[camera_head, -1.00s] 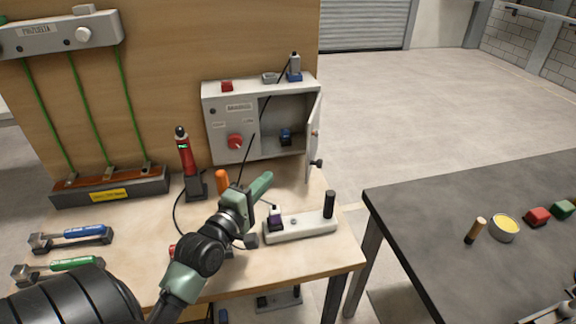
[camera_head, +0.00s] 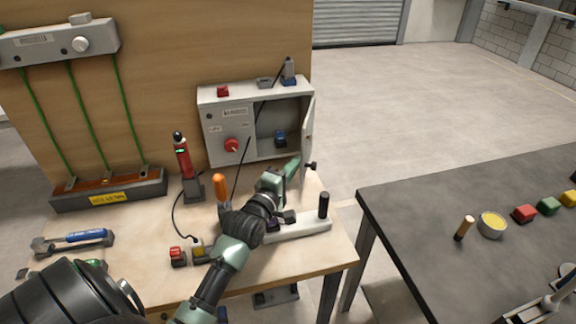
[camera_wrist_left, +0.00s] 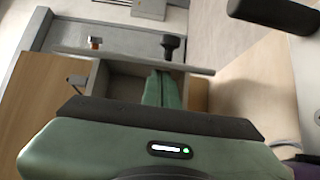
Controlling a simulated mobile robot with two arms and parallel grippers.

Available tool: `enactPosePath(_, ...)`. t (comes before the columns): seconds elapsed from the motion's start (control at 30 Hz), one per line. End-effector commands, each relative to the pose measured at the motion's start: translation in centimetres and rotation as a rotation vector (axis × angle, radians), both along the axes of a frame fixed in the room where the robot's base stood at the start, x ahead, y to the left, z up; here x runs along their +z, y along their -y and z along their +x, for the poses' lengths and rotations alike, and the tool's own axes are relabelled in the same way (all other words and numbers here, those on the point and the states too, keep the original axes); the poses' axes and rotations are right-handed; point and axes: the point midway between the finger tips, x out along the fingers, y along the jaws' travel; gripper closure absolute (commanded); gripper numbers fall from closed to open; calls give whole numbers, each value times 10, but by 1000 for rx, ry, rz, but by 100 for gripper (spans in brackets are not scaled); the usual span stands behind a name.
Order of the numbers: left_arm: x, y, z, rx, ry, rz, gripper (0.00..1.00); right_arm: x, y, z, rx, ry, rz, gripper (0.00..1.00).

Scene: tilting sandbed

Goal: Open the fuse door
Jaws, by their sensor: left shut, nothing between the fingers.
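The grey fuse box (camera_head: 222,125) stands against the wooden backboard with a red rotary switch (camera_head: 231,145) on its closed left half. The fuse door (camera_head: 307,140) on its right side stands swung outward, nearly edge-on, with a dark knob (camera_head: 311,166) near its bottom. A blue-and-dark part (camera_head: 280,138) shows inside the open compartment. My left gripper (camera_head: 294,165) is shut and empty, its green fingers by the door's lower part; contact cannot be told. In the left wrist view the shut fingers (camera_wrist_left: 163,88) point toward the door (camera_wrist_left: 125,56) and its knob (camera_wrist_left: 171,43). My right gripper is not in view.
A white block (camera_head: 290,228) with a black post (camera_head: 324,205) lies under my left arm. An orange-handled tool (camera_head: 219,187) and a red device (camera_head: 183,160) stand to the left. A dark table (camera_head: 400,225) with small items is at right, across a gap.

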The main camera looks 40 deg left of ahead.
Motion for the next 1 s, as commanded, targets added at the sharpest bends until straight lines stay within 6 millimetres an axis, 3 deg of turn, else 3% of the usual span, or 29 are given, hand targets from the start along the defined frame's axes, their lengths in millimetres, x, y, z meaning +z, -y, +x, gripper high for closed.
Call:
enactPosePath(0.23,1,4,1,0,-1,-3,100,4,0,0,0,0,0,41)
enactPosePath(0.6,2,59,27,0,1,-5,100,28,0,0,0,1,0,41)
enactPosePath(1.0,0,63,29,0,-1,0,100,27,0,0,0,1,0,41)
